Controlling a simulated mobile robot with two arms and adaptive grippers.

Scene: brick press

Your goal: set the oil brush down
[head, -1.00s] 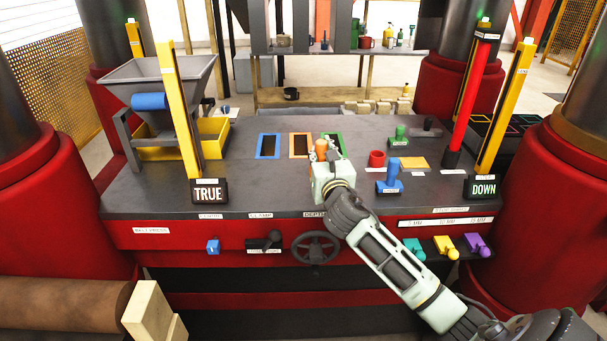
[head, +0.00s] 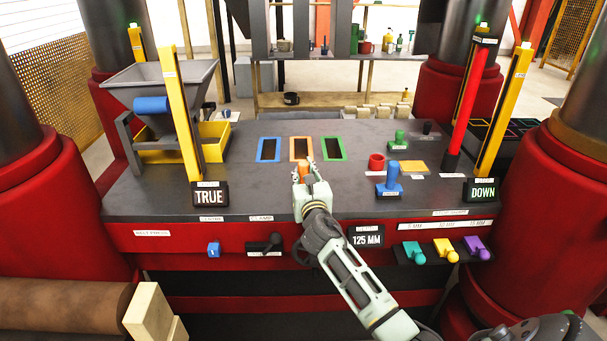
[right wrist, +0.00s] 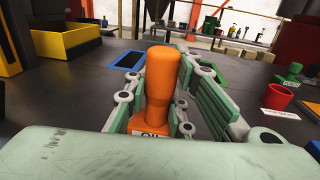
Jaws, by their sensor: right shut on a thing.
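The oil brush has an orange handle (right wrist: 162,80) that stands upright between the fingers in the right wrist view. Part of a label shows at its base, and its lower end is hidden. My right gripper (head: 303,172) is shut on it over the dark press table (head: 240,185), just in front of the orange-framed slot (head: 301,148). I cannot tell whether the brush touches the table. My left gripper is not in view.
Blue (head: 268,149) and green (head: 333,148) framed slots flank the orange one. A red cup (head: 376,162), a blue-handled tool (head: 391,178) and a yellow pad (head: 414,166) are to the right. A hopper (head: 160,80) stands left. Bare table lies between.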

